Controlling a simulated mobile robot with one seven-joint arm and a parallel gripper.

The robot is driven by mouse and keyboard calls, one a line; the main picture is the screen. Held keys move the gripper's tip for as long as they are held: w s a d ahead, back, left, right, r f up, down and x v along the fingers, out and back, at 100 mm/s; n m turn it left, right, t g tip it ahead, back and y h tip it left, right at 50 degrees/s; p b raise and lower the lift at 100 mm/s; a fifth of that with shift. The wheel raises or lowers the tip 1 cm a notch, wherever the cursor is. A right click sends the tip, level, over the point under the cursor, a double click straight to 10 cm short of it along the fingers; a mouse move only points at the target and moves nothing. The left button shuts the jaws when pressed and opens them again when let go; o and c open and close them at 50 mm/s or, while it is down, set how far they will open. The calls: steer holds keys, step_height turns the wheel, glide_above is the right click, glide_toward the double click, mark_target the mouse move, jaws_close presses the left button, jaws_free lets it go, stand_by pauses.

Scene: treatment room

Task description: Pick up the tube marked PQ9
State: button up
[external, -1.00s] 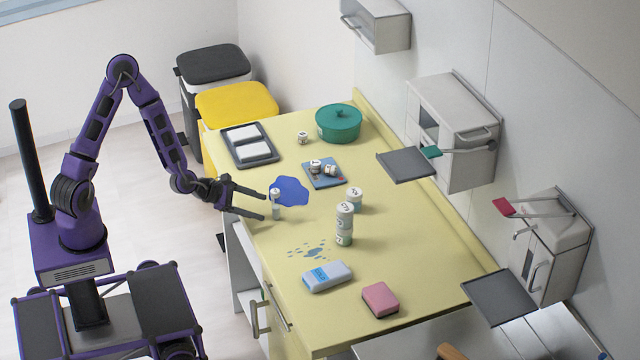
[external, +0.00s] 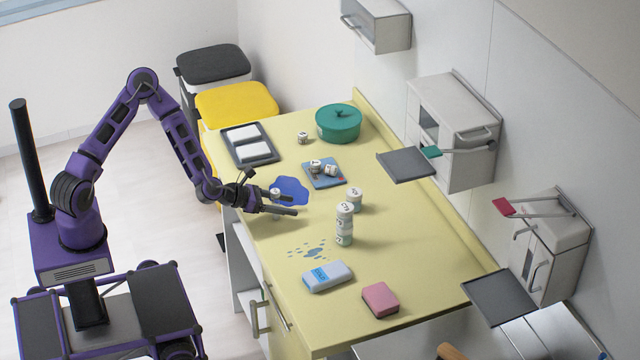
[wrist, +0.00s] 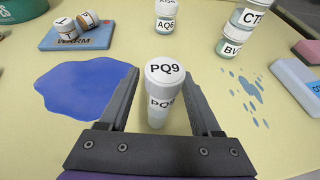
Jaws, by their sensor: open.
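The tube marked PQ9 (wrist: 165,90) stands upright on the yellow table in the wrist view, with a white cap and a pale body. It is between the two open fingers of my gripper (wrist: 165,100), with a gap on each side and no visible contact.
A blue spill (wrist: 85,88) lies left of the tube. A pale blue box (external: 327,277) and pink block (external: 380,300) lie nearer the front.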

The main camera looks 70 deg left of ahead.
jaws_close()
stand_by(0.3)
